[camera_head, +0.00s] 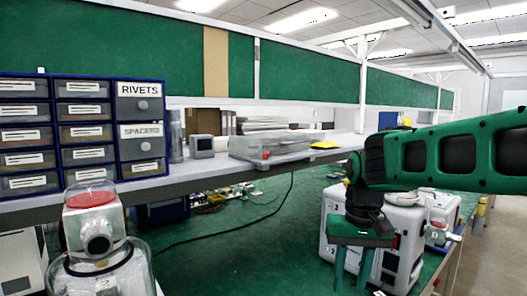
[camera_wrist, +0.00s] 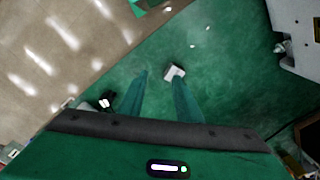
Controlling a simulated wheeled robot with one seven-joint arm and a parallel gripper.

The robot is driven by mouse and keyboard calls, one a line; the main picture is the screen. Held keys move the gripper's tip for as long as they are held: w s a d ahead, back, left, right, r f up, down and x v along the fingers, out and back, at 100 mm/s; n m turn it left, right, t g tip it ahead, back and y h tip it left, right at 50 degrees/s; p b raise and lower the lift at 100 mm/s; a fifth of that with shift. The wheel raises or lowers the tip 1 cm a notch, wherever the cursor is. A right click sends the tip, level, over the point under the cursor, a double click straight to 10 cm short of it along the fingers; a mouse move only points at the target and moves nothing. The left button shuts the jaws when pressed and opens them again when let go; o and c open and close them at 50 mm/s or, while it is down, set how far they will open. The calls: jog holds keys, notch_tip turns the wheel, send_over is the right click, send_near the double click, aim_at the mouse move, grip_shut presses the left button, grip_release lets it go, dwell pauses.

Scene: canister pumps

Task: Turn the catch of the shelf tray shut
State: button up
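The shelf tray (camera_head: 268,148) looks like a clear, shallow box lying on the grey shelf near the middle of the head view. A small reddish spot shows on its front side; I cannot tell whether it is the catch or how the catch is turned. My gripper (camera_head: 350,284) points down in front of the white machines, to the right of the tray and lower than it. In the wrist view its two green fingers (camera_wrist: 160,76) stand apart with nothing held between them. A small white piece (camera_wrist: 174,71) shows by the right fingertip, seemingly on the green surface below.
Drawer cabinets (camera_head: 85,130) stand on the shelf (camera_head: 210,180) at left. A grey box (camera_head: 202,147) is left of the tray, a yellow item (camera_head: 325,145) right. A red-topped canister pump (camera_head: 92,200) stands front left. White machines (camera_head: 405,225) crowd the bench at right.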

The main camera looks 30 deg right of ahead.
jog(key=w+d+r+t, duration=0.1)
jog(key=w+r+t, duration=0.1)
jog(key=w+r, duration=2)
jog(key=m+h, duration=0.1)
jog(key=h, duration=0.2)
send_near(266, 153)
jog(key=shift+t, duration=0.4)
jog(key=x, duration=0.8)
jog(key=shift+d, duration=0.2)
